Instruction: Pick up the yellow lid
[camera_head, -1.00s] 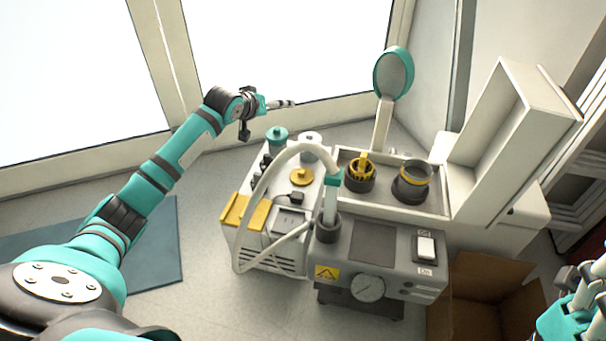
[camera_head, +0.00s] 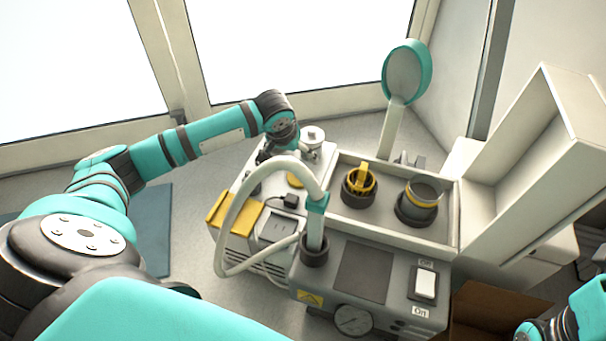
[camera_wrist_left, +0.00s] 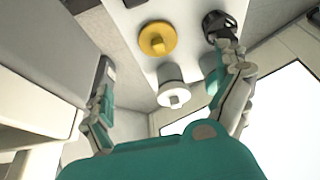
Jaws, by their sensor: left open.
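The yellow lid (camera_head: 295,180) is a round yellow disc with a raised grip, on the top of the white compressor (camera_head: 240,236). My left gripper (camera_head: 291,155) is above the compressor top, just behind the lid. In the left wrist view my left gripper (camera_wrist_left: 163,70) has its fingers wide apart and nothing between them in its grasp; the lid appears beyond the fingertips. My right arm shows only in part at the lower right corner.
A white cylindrical cap (camera_wrist_left: 173,94) stands beside the lid, and a black round part (camera_wrist_left: 219,24) is near one fingertip. A curved white hose (camera_head: 235,200) arches before the lid. The grey unit (camera_head: 365,275) and a tray with two dark cups stand to the right.

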